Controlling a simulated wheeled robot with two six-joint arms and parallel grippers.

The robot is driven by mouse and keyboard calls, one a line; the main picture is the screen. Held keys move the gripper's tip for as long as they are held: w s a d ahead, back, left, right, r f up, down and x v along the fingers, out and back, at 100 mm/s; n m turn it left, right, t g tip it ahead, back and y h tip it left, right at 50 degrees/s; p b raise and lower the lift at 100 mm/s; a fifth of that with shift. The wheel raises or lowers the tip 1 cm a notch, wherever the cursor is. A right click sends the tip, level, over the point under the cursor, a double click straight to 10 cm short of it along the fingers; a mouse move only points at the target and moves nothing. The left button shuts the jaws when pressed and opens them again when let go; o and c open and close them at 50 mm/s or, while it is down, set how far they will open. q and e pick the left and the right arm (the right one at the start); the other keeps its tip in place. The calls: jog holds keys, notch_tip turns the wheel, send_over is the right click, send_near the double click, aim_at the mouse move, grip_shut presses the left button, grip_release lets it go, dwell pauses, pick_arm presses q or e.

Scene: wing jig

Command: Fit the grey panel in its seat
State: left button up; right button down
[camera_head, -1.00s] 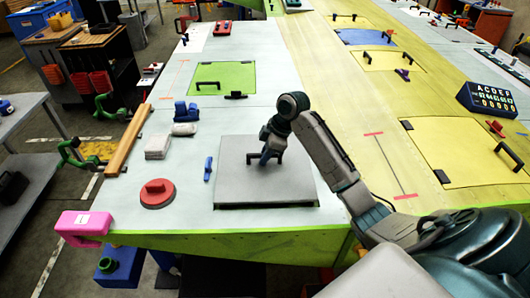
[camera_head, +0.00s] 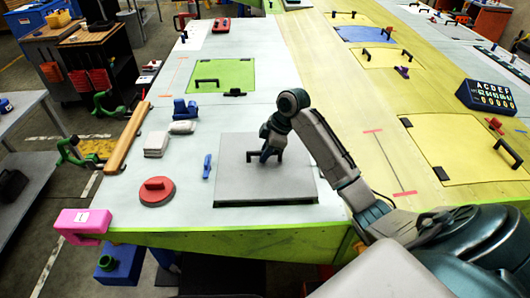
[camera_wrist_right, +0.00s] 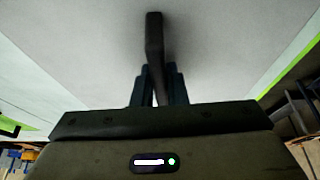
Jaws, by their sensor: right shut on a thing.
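The grey panel (camera_head: 290,182) is a square plate with a dark bar handle (camera_head: 280,154) near its middle. It lies nearly flat at the near end of the wing, and its near edge shows a dark side. My right gripper (camera_head: 267,153) is shut on the handle from above. In the right wrist view the fingers (camera_wrist_right: 157,85) clasp the handle (camera_wrist_right: 154,38) over the pale panel face (camera_wrist_right: 220,50). The seat is hidden under the panel, and I cannot tell whether the panel is flush. My left gripper is out of view.
A blue clamp (camera_head: 207,166), a red round disc with a handle (camera_head: 157,191) and pale blocks (camera_head: 156,144) lie left of the panel. A pink block (camera_head: 83,222) sits at the near left corner. A green panel (camera_head: 226,73) lies farther back.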

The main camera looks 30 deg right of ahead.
jog(key=shift+f+b, duration=0.3)
jog(key=shift+f, duration=1.2)
jog(key=c, duration=1.4)
grip_release()
jog(key=shift+o, duration=0.2)
jog(key=b+v, duration=0.4)
jog(key=v, duration=0.6)
jog(key=shift+s+d+r, duration=0.1)
jog(key=shift+r, duration=0.25)
jog(key=shift+s+f, duration=0.1)
